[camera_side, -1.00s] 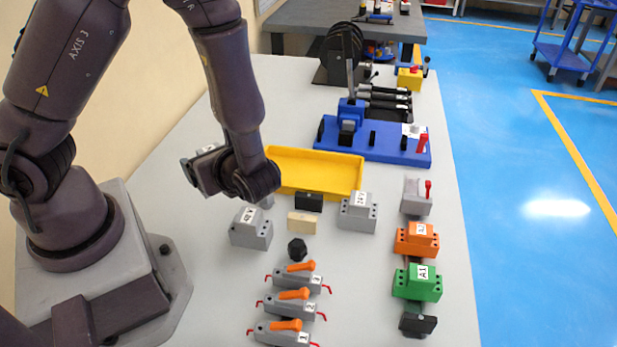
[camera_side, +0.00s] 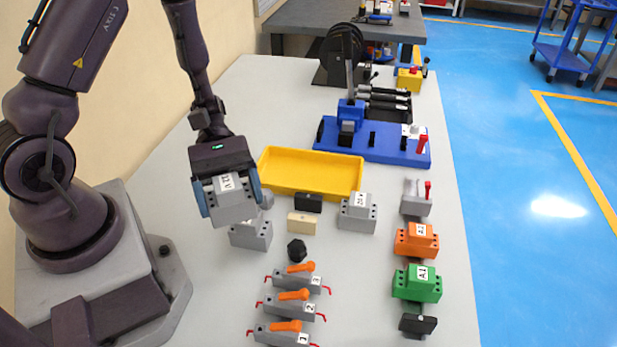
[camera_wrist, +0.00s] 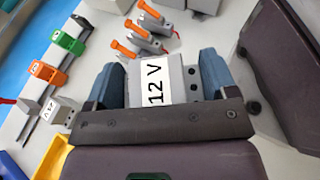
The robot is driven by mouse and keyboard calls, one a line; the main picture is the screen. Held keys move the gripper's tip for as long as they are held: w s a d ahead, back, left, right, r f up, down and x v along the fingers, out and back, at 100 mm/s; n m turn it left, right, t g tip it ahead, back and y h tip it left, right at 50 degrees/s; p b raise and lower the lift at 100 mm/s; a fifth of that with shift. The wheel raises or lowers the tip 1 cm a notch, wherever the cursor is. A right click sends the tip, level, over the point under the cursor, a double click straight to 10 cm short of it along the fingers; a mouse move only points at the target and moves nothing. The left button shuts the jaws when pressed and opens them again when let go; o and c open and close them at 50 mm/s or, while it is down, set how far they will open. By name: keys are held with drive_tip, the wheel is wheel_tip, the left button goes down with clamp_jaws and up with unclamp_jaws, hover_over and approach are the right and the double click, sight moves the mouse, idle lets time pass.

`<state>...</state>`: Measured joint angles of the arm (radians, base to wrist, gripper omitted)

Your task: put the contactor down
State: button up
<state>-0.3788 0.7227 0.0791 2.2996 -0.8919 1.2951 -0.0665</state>
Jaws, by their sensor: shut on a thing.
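My gripper (camera_side: 229,196) is shut on a grey contactor (camera_side: 230,202), with a blue finger on each side of it. The contactor hangs above the left part of the table, tilted, with a white label on it. In the wrist view the held contactor (camera_wrist: 180,82) shows the label "12 V" between the fingers of my gripper (camera_wrist: 158,80).
A yellow tray (camera_side: 305,188) lies behind. Around it are a black block (camera_side: 309,202), a cream block (camera_side: 302,222), a grey "24 V" contactor (camera_side: 357,213) and a black knob (camera_side: 297,250). Bare table shows left of the clamps.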

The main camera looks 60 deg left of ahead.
drive_tip(key=w+a+r+n+t+y, duration=0.1)
drive_tip(key=w+a+n+t, duration=0.1)
drive_tip(key=w+n+t, duration=0.35)
drive_tip(key=w+a+r+n+t+y, duration=0.1)
drive_tip(key=w+a+n+t+y, duration=0.15)
drive_tip(key=w+n+t, duration=0.35)
drive_tip(key=t, duration=0.1)
hover_over(341, 182)
drive_tip(key=f, duration=0.8)
drive_tip(key=shift+s+f, duration=0.4)
drive_tip(key=shift+w+f, duration=0.2)
drive_tip(key=shift+f, duration=0.05)
drive_tip(key=shift+w+f, duration=0.2)
drive_tip(key=shift+f, duration=1.45)
drive_tip(key=shift+f, duration=0.2)
drive_tip(key=o, duration=1)
